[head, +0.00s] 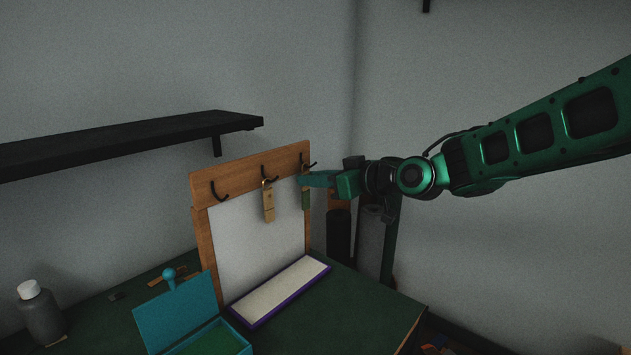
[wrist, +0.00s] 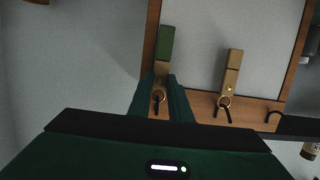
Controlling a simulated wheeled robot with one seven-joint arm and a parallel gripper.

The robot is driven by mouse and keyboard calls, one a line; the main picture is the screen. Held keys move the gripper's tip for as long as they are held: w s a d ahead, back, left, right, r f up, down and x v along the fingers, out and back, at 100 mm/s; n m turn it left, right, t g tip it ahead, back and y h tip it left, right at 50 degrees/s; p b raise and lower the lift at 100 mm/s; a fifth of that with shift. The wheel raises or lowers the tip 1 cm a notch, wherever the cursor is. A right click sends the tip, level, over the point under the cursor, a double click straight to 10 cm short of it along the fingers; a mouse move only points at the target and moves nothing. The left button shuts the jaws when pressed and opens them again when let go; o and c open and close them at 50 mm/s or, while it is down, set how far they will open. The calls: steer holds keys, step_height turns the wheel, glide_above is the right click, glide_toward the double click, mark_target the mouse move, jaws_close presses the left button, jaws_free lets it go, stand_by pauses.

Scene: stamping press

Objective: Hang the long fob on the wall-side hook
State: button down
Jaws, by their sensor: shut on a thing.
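A wooden hook board (head: 235,175) stands at the back of the bench with three dark hooks. A green-and-tan fob (head: 306,199) is at the right hook (head: 302,162), nearest the corner wall. In the wrist view the fob (wrist: 165,46) is between the fingers of my gripper (wrist: 160,82), which is shut on it. Its ring is at the hook; whether the hook bears its weight I cannot tell. In the head view my gripper (head: 311,180) covers its upper part. A tan fob (head: 268,205) hangs by its ring on the middle hook (wrist: 222,110). The left hook (head: 218,192) is empty.
A dark shelf (head: 120,140) juts from the wall at upper left. Below the board are a white purple-edged tray (head: 279,291), an open teal box (head: 178,318) and a grey bottle (head: 41,316). A dark cylinder (head: 339,234) stands right of the board, below my gripper.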

steer(key=shift+f, duration=0.25)
stand_by(0.4)
steer(key=c, duration=1.6)
jaws_free()
steer(key=shift+o, duration=0.2)
steer(key=shift+d, duration=0.15)
steer(key=v, duration=0.7)
steer(key=shift+s+d, duration=0.25)
steer(key=shift+s, duration=0.05)
